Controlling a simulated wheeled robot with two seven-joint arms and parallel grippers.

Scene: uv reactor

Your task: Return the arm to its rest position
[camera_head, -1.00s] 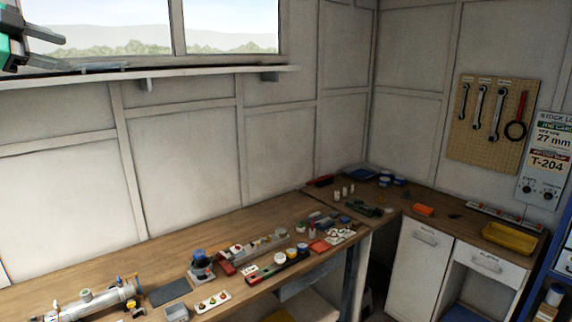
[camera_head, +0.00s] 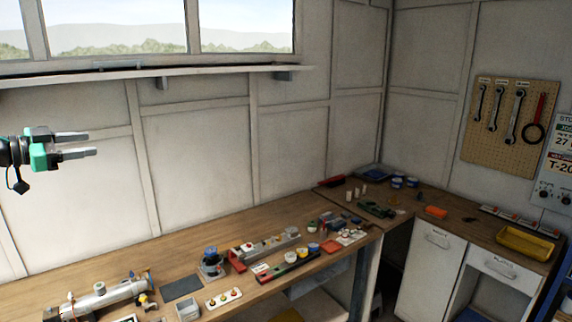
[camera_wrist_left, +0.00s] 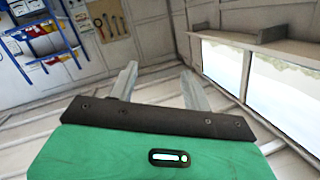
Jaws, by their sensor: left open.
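My left gripper (camera_head: 92,144) comes in from the left edge in the head view, in front of the white wall panels and below the window shelf. It is well above the workbench (camera_head: 200,254). Its two grey fingers are apart, with nothing between them. In the left wrist view the same gripper (camera_wrist_left: 158,84) shows its parted fingers above the green housing, and the space between them is empty. My right gripper is not in either view.
A yellow tray (camera_head: 525,244) sits on the right-hand counter. A narrow shelf (camera_head: 200,74) runs under the window. A pegboard with wrenches (camera_head: 509,125) hangs on the right wall.

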